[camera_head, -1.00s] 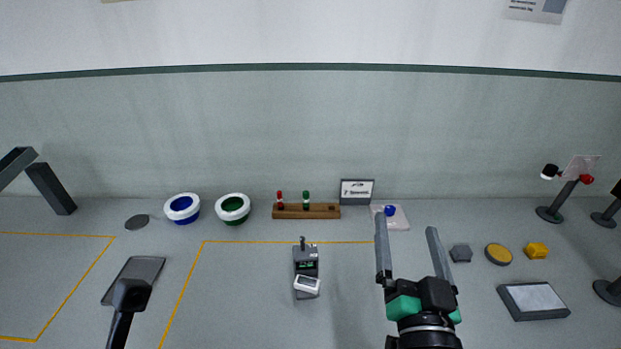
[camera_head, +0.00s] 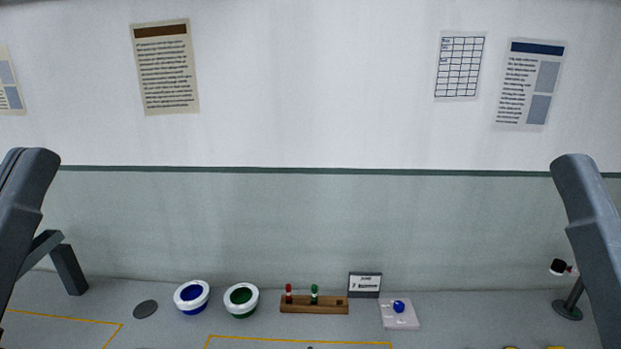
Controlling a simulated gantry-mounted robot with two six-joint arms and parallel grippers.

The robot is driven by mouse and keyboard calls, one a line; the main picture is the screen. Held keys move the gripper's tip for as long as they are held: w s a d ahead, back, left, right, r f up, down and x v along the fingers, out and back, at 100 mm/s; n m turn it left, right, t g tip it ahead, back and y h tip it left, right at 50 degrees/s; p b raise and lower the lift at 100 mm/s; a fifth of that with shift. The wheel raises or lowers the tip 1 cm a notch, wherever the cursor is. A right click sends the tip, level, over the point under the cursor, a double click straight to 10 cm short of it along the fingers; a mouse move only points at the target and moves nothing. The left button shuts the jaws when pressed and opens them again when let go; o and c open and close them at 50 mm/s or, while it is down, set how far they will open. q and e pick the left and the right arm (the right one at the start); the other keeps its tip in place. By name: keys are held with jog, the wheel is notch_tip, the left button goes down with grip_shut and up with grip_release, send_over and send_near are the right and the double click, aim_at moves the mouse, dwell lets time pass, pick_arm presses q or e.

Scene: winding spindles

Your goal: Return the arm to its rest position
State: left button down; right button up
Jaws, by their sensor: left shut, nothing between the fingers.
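A blue-centred white bowl (camera_head: 191,297), a green-centred one (camera_head: 241,300), a wooden rack (camera_head: 314,304) with red and green pegs, a small sign (camera_head: 364,285) and a pale plate (camera_head: 401,318) with a blue knob stand along the table's back. A stand (camera_head: 568,309) is at right.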

notch_tip(320, 180, up, 24)
jog(key=p, duration=2)
jog(key=shift+p, duration=0.35)
